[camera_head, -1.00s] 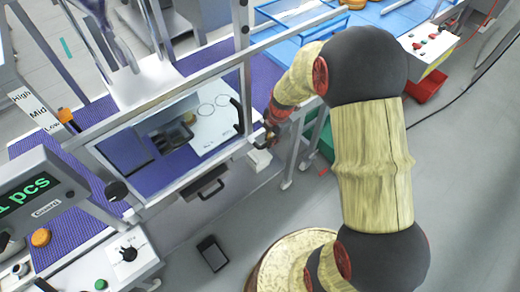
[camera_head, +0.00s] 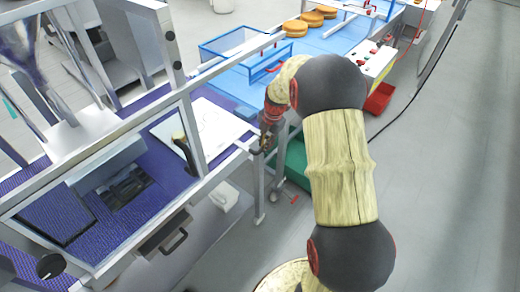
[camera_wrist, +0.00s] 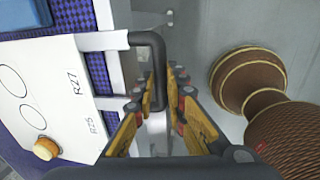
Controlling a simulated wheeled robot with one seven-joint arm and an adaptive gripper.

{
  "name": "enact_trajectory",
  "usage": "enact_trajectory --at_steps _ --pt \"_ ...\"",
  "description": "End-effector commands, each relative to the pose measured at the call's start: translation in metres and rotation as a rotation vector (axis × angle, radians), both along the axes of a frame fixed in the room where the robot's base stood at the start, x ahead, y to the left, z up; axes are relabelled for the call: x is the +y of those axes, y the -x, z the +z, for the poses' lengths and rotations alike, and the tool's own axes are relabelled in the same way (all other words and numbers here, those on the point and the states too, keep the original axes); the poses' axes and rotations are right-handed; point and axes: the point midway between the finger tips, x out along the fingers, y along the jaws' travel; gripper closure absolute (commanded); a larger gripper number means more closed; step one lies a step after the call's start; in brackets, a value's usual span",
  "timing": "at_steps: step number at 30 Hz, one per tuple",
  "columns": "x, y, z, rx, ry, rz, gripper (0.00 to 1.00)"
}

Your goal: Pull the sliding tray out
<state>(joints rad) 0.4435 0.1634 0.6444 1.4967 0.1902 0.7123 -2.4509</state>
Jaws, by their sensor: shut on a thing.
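The sliding tray (camera_head: 215,128) is a flat white board with round outlines, lying on the purple surface behind the glass-framed front. In the wrist view the tray (camera_wrist: 50,85) fills the left side and carries the marks R27 and R25. Its black bar handle (camera_wrist: 158,55) stands out at the tray's right edge. My gripper (camera_wrist: 165,105) has its yellow-padded fingers around this handle and is shut on it. In the head view my gripper (camera_head: 265,142) is at the tray's right end, and the grip itself is too small to see clearly.
A second black handle (camera_head: 172,238) sits on the front below the frame. A white block (camera_head: 225,195) is beside the frame's leg. A blue table (camera_head: 335,45) with brown round pieces (camera_head: 297,28) stands behind my arm, with a red bin (camera_head: 379,98) nearby. Grey floor at right is open.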

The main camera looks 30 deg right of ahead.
Motion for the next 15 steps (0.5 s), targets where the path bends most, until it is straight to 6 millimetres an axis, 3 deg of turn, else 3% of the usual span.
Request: enact_trajectory --at_steps 13,14,15 --pt "-0.0064 -0.0027 0.0009 -0.005 0.005 0.000 1.00" --pt "-0.0066 -0.0027 0.0010 -0.005 0.006 0.000 0.86" --pt "-0.0066 -0.0028 0.0011 -0.005 0.006 0.000 0.83"
